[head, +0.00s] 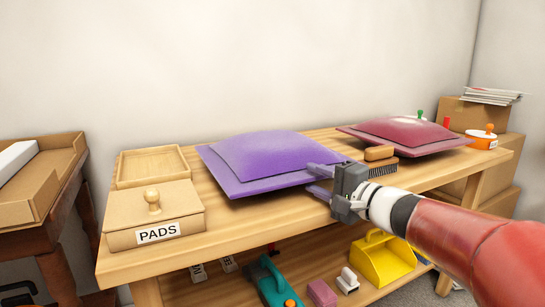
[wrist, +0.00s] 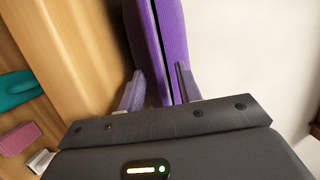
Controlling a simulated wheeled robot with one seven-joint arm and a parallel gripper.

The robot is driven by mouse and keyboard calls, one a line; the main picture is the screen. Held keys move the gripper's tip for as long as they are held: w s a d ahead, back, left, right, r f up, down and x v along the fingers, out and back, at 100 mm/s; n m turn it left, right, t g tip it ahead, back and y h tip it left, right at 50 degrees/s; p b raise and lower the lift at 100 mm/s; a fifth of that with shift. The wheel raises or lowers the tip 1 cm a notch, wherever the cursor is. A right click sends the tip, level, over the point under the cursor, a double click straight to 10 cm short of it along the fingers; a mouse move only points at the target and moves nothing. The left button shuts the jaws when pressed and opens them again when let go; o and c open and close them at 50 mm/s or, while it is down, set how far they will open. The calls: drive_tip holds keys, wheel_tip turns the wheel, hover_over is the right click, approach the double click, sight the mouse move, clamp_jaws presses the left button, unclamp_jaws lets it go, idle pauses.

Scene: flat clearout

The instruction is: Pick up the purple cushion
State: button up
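The purple cushion (head: 265,153) lies on the wooden tabletop, left of a dark red cushion. My gripper (head: 318,180) is at its right edge, one finger above and one below. In the wrist view, the cushion (wrist: 168,45) runs between the two pale fingers of my gripper (wrist: 160,88). The fingers stand apart around the cushion's edge. I see no clear sign that they clamp it.
A box marked PADS (head: 155,217) and a wooden tray (head: 152,166) stand at the left. A brush (head: 380,153) lies right beside my gripper, near the dark red cushion (head: 405,133). An orange pot (head: 482,140) stands at the far right. A yellow dustpan (head: 383,260) is on the lower shelf.

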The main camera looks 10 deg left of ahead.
clamp_jaws()
drive_tip(key=shift+r, duration=0.2)
idle(0.3)
